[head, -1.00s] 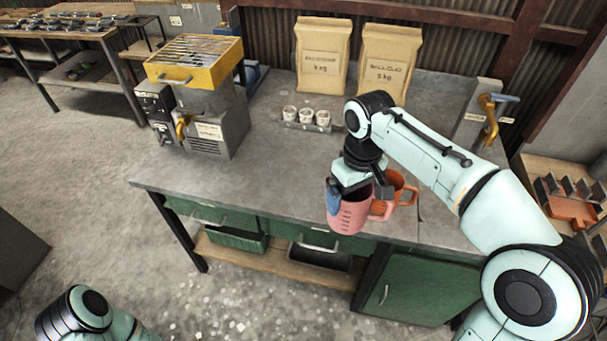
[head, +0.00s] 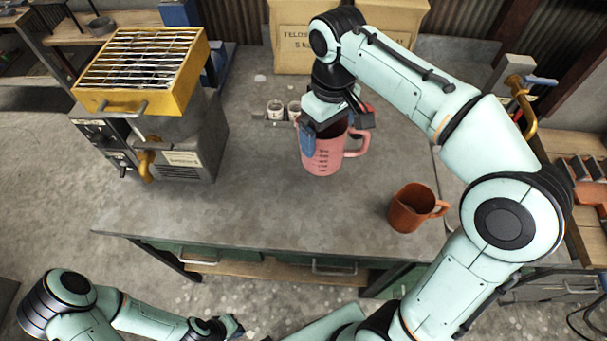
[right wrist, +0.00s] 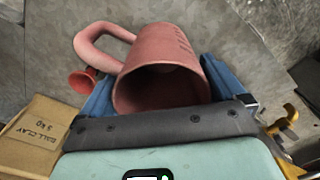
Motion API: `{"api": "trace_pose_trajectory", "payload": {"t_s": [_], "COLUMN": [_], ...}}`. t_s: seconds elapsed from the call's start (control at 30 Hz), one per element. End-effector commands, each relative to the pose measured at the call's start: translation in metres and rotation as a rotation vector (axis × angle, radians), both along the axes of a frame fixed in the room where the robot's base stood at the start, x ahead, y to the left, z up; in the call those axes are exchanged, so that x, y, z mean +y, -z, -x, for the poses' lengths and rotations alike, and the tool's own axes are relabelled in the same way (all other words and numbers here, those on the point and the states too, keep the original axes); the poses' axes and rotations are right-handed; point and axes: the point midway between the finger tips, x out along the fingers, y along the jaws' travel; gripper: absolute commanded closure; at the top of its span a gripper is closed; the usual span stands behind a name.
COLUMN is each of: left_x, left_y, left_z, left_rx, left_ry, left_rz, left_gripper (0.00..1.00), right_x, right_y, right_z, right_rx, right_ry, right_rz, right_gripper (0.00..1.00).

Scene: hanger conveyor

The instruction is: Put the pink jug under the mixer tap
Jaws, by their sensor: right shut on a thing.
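The pink jug (head: 322,155) is upright in the head view, over the middle of the worktop. My right gripper (head: 335,125) is shut on its rim, with blue fingers at both sides in the right wrist view (right wrist: 150,95). The jug's open mouth faces that camera and its handle points right in the head view. Whether the jug touches the worktop is unclear. The mixer (head: 170,140) is a grey machine with a yellow gridded hopper; its brass tap (head: 146,160) is left of the jug, apart from it. My left gripper (head: 228,328) is low at the bottom edge, its fingers unclear.
An orange jug (head: 412,208) stands right of the pink jug. Small white cups (head: 275,110) and paper bags (head: 292,50) are behind it. A brass tap with a blue handle (head: 525,100) is at the right. The worktop (head: 260,205) is clear between jug and mixer.

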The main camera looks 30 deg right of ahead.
Motion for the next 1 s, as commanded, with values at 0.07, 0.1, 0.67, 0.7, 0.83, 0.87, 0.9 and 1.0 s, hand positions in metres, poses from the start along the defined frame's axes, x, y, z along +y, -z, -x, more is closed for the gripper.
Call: {"api": "trace_pose_trajectory", "payload": {"t_s": [0.07,0.1,0.67,0.7,0.83,0.87,0.9,1.0], "left_x": [0.0,0.0,0.0,0.0,0.0,0.0,0.0,0.0], "left_y": [0.006,0.009,0.036,0.036,0.038,0.039,0.04,0.042], "left_z": [0.005,0.008,0.026,0.026,0.027,0.027,0.028,0.029], "left_rx": [0.007,0.009,0.029,0.029,0.03,0.031,0.031,0.033], "left_ry": [-0.001,0.0,-0.001,-0.001,0.0,0.0,0.0,-0.001], "left_rz": [0.0,0.0,0.0,0.0,-0.001,0.0,0.0,0.0], "left_gripper": [1.0,1.0,1.0,1.0,1.0,1.0,1.0,1.0], "right_x": [0.0,-0.001,0.0,0.0,0.0,0.0,0.0,0.0], "right_y": [0.015,0.024,0.151,0.153,0.165,0.17,0.177,0.191], "right_z": [0.001,0.002,0.001,0.001,0.001,0.002,0.001,0.001], "right_rx": [0.006,0.008,0.003,0.003,0.005,0.006,0.006,0.005], "right_ry": [0.001,0.001,0.001,0.001,0.001,0.001,0.001,0.0], "right_rz": [0.001,0.001,0.001,0.001,0.0,0.0,0.0,0.001], "right_gripper": [0.37,0.37,0.37,0.37,0.37,0.37,0.37,0.37]}}
